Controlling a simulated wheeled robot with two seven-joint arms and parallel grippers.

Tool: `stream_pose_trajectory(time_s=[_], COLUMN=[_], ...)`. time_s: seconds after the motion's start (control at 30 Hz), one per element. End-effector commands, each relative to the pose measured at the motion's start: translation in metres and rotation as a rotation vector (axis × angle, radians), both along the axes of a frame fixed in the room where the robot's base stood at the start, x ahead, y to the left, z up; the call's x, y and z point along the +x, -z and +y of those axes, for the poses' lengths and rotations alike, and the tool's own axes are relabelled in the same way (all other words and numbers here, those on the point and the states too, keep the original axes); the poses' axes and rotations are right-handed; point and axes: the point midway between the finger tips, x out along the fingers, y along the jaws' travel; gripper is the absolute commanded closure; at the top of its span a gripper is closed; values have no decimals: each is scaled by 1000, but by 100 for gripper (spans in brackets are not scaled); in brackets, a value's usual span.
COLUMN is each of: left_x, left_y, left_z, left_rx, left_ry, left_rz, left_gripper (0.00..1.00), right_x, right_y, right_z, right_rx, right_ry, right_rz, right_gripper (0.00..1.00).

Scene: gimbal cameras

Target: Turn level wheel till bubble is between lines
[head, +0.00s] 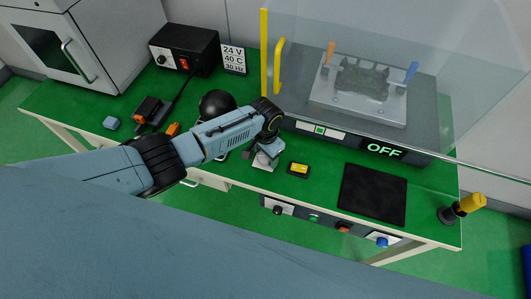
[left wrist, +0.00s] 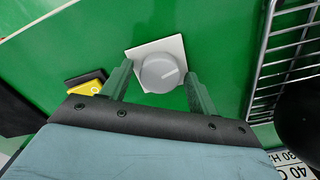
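The level wheel (left wrist: 158,72) is a round grey knob with a pale mark, on a square white plate (left wrist: 136,52). In the head view the plate (head: 262,163) shows beneath my left gripper (head: 266,150), which mostly hides the wheel. In the left wrist view my left gripper (left wrist: 158,80) is open, with one finger on either side of the wheel; I cannot tell whether they touch it. The level (head: 299,169) is a small black block with a yellow window, right of the wheel. It also shows in the left wrist view (left wrist: 88,84), partly hidden; its bubble and lines are too small to read. My right gripper is out of view.
A black mat (head: 372,194) lies to the right on the green bench. Behind stands a clear-shielded station with an OFF display (head: 384,151). A wire rack (left wrist: 285,55) and a dark round object (head: 216,103) are near my left arm. Knobs line the front edge.

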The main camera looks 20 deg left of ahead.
Motion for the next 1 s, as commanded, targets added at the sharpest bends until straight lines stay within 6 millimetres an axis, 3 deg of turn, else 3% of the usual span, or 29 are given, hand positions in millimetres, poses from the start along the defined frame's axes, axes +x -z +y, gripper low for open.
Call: stream_pose_trajectory(time_s=[0.3, 0.47, 1.0], left_x=[0, 0, 1], left_y=[-1, -13, -117], left_z=[0, 0, 0], left_rx=[1, -1, -2], left_ry=[0, 1, 1], left_rz=[1, 0, -3], left_gripper=[35, 35, 35], right_x=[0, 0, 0], right_y=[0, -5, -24], right_z=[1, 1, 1], right_rx=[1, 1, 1], right_ry=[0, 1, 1], right_rz=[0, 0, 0], right_gripper=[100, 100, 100])
